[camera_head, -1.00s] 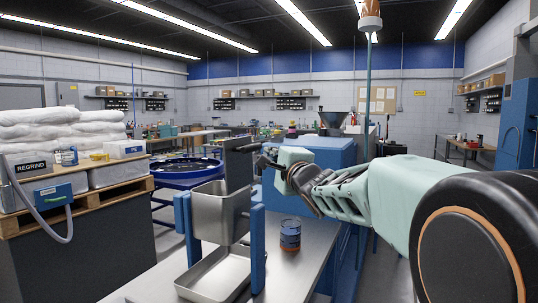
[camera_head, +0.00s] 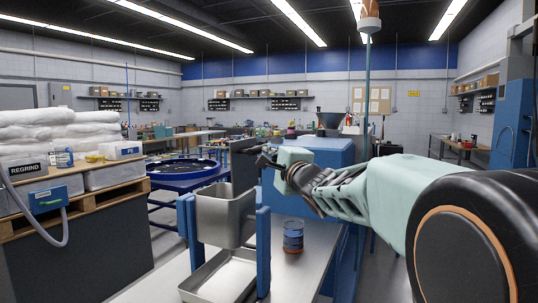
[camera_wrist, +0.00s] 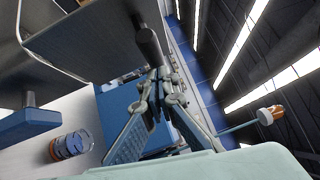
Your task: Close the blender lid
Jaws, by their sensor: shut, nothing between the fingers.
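The blender is an open steel tub (camera_head: 225,212) between blue posts on the bench. Its lid (camera_head: 243,172) is a dark flat panel standing raised, roughly upright, behind the tub. In the wrist view the lid (camera_wrist: 95,42) fills the upper left, with a dark round handle (camera_wrist: 148,42) on it. My gripper (camera_head: 264,162) is shut and empty, just right of the lid. In the wrist view my gripper's fingertips (camera_wrist: 160,74) are close by the handle's end. I cannot tell whether they touch it. The lid's hinge is not clear.
A steel tray (camera_head: 222,277) lies below the tub. A dark blue can (camera_head: 293,236) stands on the bench to the right. A blue cabinet (camera_head: 318,155) is behind my gripper.

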